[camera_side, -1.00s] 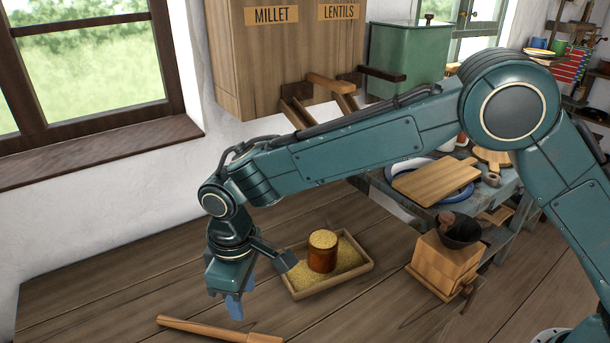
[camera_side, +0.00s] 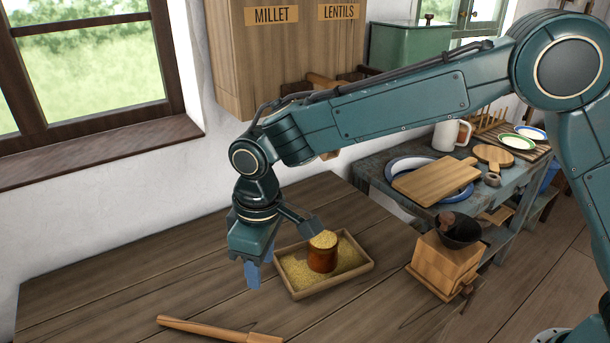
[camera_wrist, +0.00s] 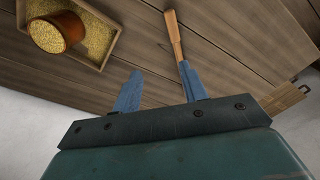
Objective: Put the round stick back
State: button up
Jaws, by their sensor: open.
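A light wooden stick (camera_side: 218,330) lies on the plank table near the front edge of the side view. In the wrist view the stick (camera_wrist: 174,38) runs up from behind the right finger, which hides its lower end. My gripper (camera_side: 252,275) points down above the table, apart from the stick, just left of a tray of grain. In the wrist view the two blue fingers of my gripper (camera_wrist: 160,88) are spread, with only bare planks between them.
A wooden tray (camera_side: 294,295) holds grain and a brown cup (camera_side: 322,260) filled with grain, close to my gripper's right. A wooden mill (camera_side: 445,262) stands farther right. A wall box labelled Millet and Lentils (camera_side: 290,60) hangs behind my arm. The table's left part is clear.

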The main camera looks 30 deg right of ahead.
jog(key=s+d+r+m+t, duration=0.15)
jog(key=s+d+r, duration=0.25)
jog(key=d+r, duration=0.45)
jog(key=s+d+r+m+t, duration=0.1)
jog(key=s+d+r+m, duration=0.15)
jog(key=d+r, duration=0.6)
jog(key=s+d+f+m+t, duration=0.2)
jog(key=s+d+f+m, duration=0.1)
jog(key=s+d, duration=1.1)
jog(key=s+m, duration=0.1)
jog(key=s, duration=0.2)
jog(key=shift+s+d+t, duration=0.25)
jog(key=shift+s+t, duration=0.1)
jog(key=shift+s, duration=0.05)
